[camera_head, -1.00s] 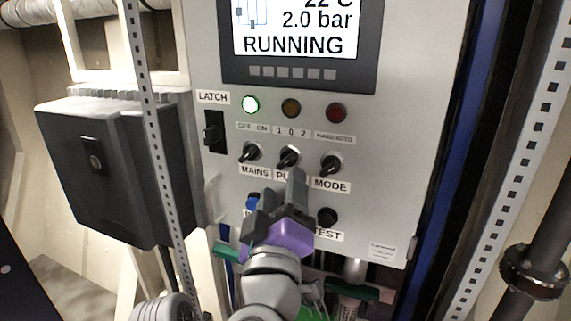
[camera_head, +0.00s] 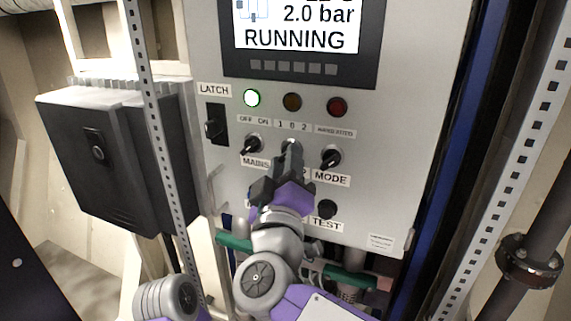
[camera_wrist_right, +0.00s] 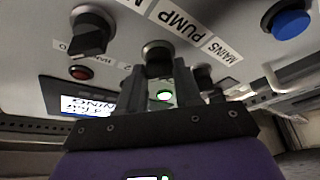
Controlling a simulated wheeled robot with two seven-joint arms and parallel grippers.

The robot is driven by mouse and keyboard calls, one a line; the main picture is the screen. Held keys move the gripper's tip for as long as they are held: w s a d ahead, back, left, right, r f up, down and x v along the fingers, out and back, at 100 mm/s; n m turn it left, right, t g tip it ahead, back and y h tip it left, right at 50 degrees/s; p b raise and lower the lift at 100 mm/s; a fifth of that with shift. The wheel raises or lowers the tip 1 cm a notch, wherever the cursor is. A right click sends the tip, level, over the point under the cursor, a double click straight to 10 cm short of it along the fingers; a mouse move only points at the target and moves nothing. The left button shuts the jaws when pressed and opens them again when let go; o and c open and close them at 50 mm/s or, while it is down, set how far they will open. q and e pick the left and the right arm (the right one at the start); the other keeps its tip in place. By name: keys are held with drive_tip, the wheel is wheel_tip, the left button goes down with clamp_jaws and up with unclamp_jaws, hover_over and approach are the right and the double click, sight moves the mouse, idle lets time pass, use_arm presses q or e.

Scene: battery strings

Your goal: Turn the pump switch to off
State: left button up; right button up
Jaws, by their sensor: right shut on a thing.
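The pump switch (camera_wrist_right: 158,58) is a black rotary knob, the middle one of three on the grey panel, under the "1 0 2" label. In the head view my right gripper (camera_head: 289,152) covers most of it. In the right wrist view the two fingers (camera_wrist_right: 160,85) stand either side of the knob and are shut on it. The exact angle of the knob is hidden by the fingers. The display (camera_head: 298,28) reads RUNNING and 2.0 bar. My left gripper does not show.
The mains switch (camera_head: 252,144) is close on the left and the mode switch (camera_head: 330,157) close on the right. The test button (camera_head: 327,209) is below.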

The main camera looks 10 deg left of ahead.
drive_tip(key=shift+c, duration=0.3)
drive_tip(key=shift+d+r+n+g+y+p, duration=0.1)
drive_tip(key=shift+n+g+y+p, duration=0.4)
drive_tip(key=shift+n, duration=1.1)
drive_tip(key=shift+r+n+g+y+p, duration=0.15)
drive_tip(key=shift+n+g+p, duration=0.4)
drive_tip(key=shift+n, duration=1.05)
drive_tip(key=shift+d+r+n+g+y+p, duration=0.1)
drive_tip(key=shift+n+g+y+p, duration=0.2)
drive_tip(key=shift+n+g, duration=0.9)
drive_tip(key=shift+n+t, duration=0.45)
drive_tip(key=shift+n, duration=0.05)
drive_tip(key=o, duration=1)
drive_tip(key=shift+o, duration=0.2)
